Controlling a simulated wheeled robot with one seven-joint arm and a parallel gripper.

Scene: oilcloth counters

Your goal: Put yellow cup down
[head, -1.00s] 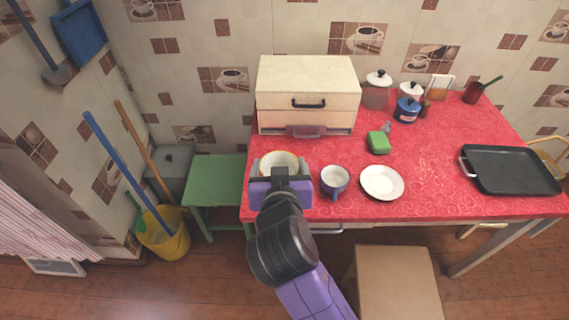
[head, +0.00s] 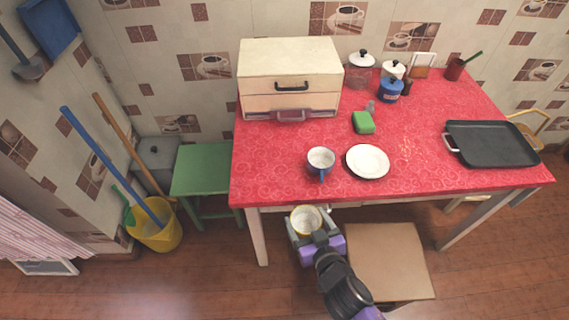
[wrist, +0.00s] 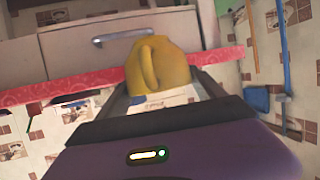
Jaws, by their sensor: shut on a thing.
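The yellow cup (head: 306,219) has a pale inside and is held upright in my gripper (head: 308,228), in front of the table's front edge and clear of the tabletop. In the wrist view the cup (wrist: 158,64) shows its yellow side and handle between the fingers. My gripper is shut on it. The red table (head: 420,175) lies behind the cup in the head view. The floor under the cup is partly hidden by my arm.
A blue-and-white cup (head: 321,160) and a white plate (head: 367,161) stand near the table's front edge. A stool (head: 380,262) and green stool (head: 205,170) stand nearby.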

